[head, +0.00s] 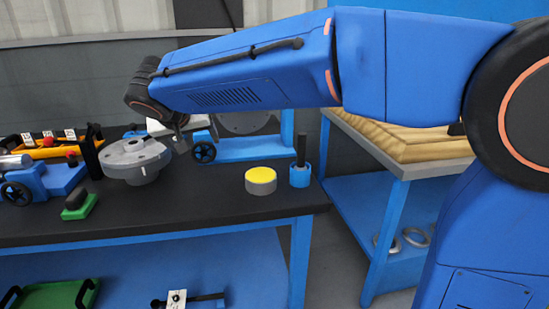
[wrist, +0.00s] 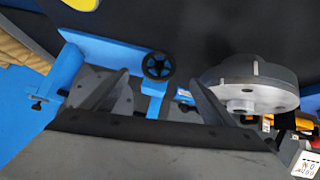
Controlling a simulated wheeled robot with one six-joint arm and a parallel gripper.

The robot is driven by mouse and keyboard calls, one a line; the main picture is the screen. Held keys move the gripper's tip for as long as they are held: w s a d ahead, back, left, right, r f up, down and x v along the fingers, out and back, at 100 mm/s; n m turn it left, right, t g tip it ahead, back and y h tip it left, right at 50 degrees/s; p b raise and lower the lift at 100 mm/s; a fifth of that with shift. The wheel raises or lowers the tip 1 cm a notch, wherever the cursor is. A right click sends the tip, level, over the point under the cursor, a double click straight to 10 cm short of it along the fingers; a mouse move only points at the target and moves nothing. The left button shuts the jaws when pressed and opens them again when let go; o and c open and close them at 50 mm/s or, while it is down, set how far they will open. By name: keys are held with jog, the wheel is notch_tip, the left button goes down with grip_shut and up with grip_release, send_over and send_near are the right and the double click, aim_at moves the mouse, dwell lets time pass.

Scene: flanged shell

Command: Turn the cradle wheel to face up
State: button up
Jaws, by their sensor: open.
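A black spoked wheel (head: 204,152) sits on a blue fixture at the back of the dark bench, and its round face is turned toward the head camera. In the wrist view the wheel (wrist: 158,66) shows as a ring with spokes, on a blue bar between and beyond the fingertips. My gripper (head: 180,142) is just left of and above the wheel in the head view, partly hidden by my wrist. In the wrist view my gripper (wrist: 158,95) has its two fingers spread wide with nothing between them; contact with the wheel is not visible.
A grey flanged shell (head: 135,160) stands left of the gripper, close to the right finger in the wrist view (wrist: 250,88). Another wheel (head: 17,193) is on a blue device at far left. A yellow-topped disc (head: 261,180) and a blue holder (head: 300,176) stand right.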

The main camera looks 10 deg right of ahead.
jog(key=x, duration=1.1)
jog(key=shift+w+d+f, duration=0.15)
jog(key=shift+w+f, duration=0.05)
jog(key=m+y, duration=0.1)
jog(key=y, duration=0.2)
jog(key=shift+r+m+y, duration=0.1)
jog(key=shift+m+y, duration=0.2)
jog(key=shift+m, duration=0.1)
jog(key=v, duration=1.7)
jog(key=s+d+f, duration=0.2)
jog(key=s+d, duration=0.1)
jog(key=d, duration=0.4)
jog(key=s+d+f+g+h, duration=0.1)
jog(key=s+d+f, duration=0.2)
jog(key=d, duration=0.5)
jog(key=shift+s+d+f, duration=0.15)
jog(key=shift+s+d, duration=0.15)
jog(key=shift+s, duration=0.45)
jog(key=t+y, duration=0.1)
jog(key=y, duration=0.1)
send_near(203, 154)
jog(key=x, duration=1)
jog(key=shift+w+f, duration=0.25)
jog(key=shift+w, duration=0.05)
